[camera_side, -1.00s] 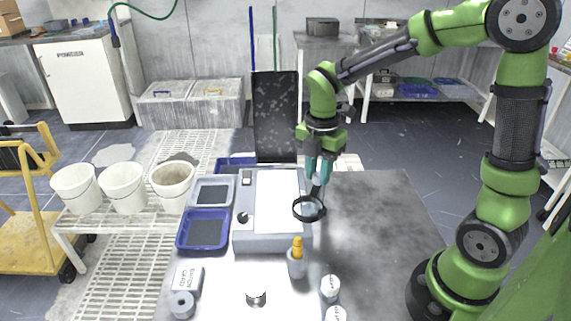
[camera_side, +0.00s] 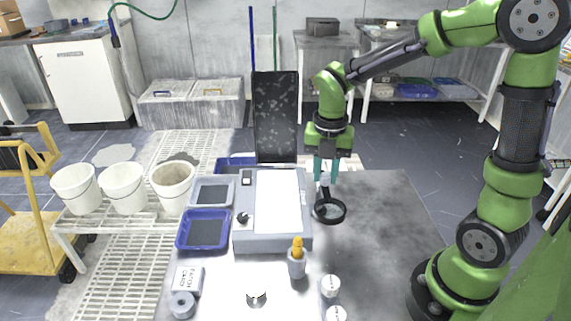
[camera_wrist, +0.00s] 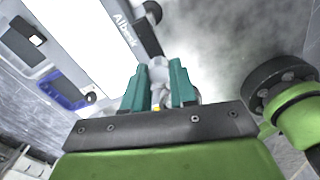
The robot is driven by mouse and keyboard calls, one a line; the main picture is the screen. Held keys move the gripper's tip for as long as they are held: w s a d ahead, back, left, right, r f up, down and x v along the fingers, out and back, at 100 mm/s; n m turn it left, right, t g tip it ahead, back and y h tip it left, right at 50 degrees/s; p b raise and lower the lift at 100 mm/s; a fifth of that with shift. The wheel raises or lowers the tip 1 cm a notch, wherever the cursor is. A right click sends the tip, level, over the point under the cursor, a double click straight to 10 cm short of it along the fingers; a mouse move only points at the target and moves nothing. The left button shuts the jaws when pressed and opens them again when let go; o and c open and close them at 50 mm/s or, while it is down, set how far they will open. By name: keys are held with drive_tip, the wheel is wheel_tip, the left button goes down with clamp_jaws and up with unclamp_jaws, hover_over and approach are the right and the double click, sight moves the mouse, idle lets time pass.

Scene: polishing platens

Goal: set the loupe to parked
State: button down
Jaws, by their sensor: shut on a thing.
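The loupe (camera_side: 330,222) is a black ring on a short arm, in the middle of the side view. It stands just right of the grey box with a bright white top panel (camera_side: 277,200), apart from the panel. My gripper (camera_side: 325,181) points down with its teal fingers shut on the loupe's upper part. In the wrist view, the fingers (camera_wrist: 158,88) close around a pale grey piece (camera_wrist: 158,68). The fingers partly hide the held part, and I cannot make out its joint to the box.
Blue and grey trays (camera_side: 203,230) lie left of the box. A dark upright panel (camera_side: 276,117) stands behind. The table's right side (camera_side: 385,225) is clear.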

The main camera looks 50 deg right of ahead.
sight(326, 175)
drive_tip(key=c, duration=0.9)
unclamp_jaws()
wheel_tip(326, 175, up, 17)
